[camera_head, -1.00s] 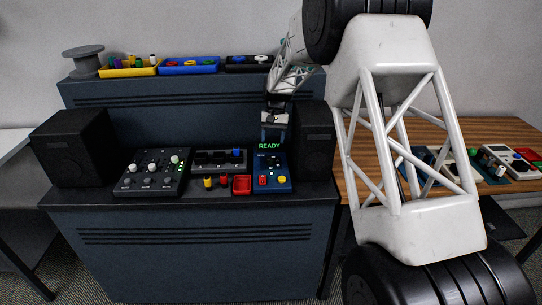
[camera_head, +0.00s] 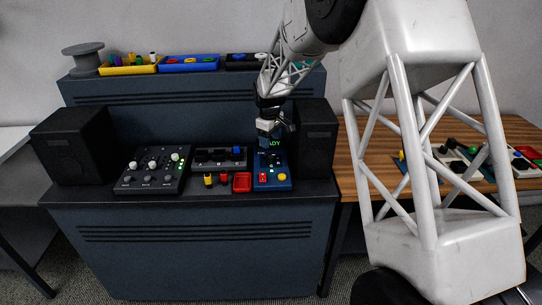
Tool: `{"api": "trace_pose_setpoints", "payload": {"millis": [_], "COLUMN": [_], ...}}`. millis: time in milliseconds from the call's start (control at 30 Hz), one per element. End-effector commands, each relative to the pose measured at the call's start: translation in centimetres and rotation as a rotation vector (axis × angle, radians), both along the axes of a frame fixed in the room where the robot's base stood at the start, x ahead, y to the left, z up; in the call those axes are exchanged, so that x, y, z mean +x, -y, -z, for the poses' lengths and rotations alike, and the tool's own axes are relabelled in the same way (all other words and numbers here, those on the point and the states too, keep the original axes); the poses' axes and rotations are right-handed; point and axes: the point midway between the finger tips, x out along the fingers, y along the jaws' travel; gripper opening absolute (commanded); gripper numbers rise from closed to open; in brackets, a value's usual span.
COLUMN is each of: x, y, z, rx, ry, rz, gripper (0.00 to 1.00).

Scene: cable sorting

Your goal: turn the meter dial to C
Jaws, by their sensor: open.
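The blue meter box (camera_head: 271,184) stands at the right of the dark desk, beside the right speaker. It carries a red part (camera_head: 263,177) and a yellow button (camera_head: 282,177) at its front. Its green display text (camera_head: 275,143) is partly covered by my gripper. My gripper (camera_head: 268,139) is open and points down over the upper part of the meter. The dial is small and dark just below the gripper, and its pointer and letters are too small to read. I cannot tell whether the fingers touch it.
A mixer with knobs (camera_head: 153,172) and a dark socket panel (camera_head: 220,158) stand to the left. A red tray (camera_head: 242,182) sits close beside the meter. Black speakers (camera_head: 313,140) flank the desk. Coloured trays (camera_head: 188,66) line the shelf above.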

Motion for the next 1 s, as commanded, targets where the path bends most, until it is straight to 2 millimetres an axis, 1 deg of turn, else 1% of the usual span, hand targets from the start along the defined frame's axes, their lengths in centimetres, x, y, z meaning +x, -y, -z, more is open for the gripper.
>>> {"api": "trace_pose_setpoints", "payload": {"millis": [200, 367, 567, 800, 1000], "x": [0.0, 0.0, 0.1, 0.1, 0.2], "y": [0.0, 0.0, 0.1, 0.2, 0.2], "z": [0.1, 0.7, 2.4, 5.4, 7.2], "rx": [0.001, 0.0, 0.001, 0.0, 0.0], "ry": [-0.001, -0.001, -0.002, -0.003, -0.001], "rz": [0.001, 0.002, 0.002, 0.002, 0.002], "gripper": [0.63, 0.63, 0.63, 0.63, 0.63]}}
